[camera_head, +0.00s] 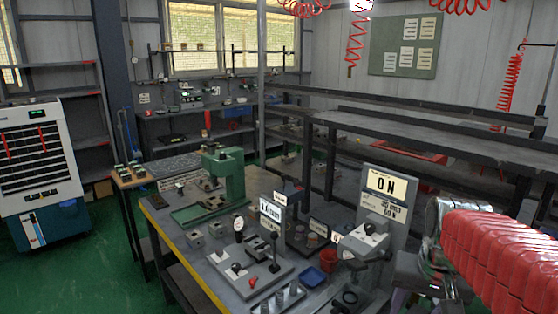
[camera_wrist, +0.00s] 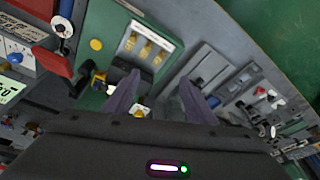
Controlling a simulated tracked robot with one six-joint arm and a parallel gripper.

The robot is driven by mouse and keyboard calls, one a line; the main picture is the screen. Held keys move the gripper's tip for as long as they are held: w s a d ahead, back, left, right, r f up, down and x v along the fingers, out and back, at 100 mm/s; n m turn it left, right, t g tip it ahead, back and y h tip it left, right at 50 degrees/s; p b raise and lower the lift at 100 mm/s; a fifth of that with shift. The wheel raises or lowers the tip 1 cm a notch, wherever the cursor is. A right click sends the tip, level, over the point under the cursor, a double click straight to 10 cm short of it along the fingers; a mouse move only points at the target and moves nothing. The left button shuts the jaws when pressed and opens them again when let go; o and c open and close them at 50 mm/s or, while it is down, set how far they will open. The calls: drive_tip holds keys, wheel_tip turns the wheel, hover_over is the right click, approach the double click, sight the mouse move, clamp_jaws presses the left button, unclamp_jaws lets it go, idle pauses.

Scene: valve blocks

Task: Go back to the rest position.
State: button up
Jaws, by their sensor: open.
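My gripper (camera_wrist: 160,88) shows in the wrist view with its two dark fingers apart. I see nothing held between them. Beyond the fingers are a green surface (camera_wrist: 100,45) with a white-framed panel of yellow parts (camera_wrist: 150,45) and a dark block. How far these are from the fingertips I cannot tell. In the head view my red-sleeved arm reaches in from the right, beside the workbench (camera_head: 160,226). The fingers are not clear there.
Green floor (camera_head: 105,262) is open at left, next to a white-and-blue cabinet (camera_head: 42,160).

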drive_tip(key=s+a+n+t, duration=0.3)
drive_tip(key=s+a+n, duration=0.1)
drive_tip(key=s+a, duration=0.6)
drive_tip(key=shift+s+a+f+n+y, duration=0.25)
drive_tip(key=shift+a+n+y, duration=0.15)
drive_tip(key=shift+a, duration=0.2)
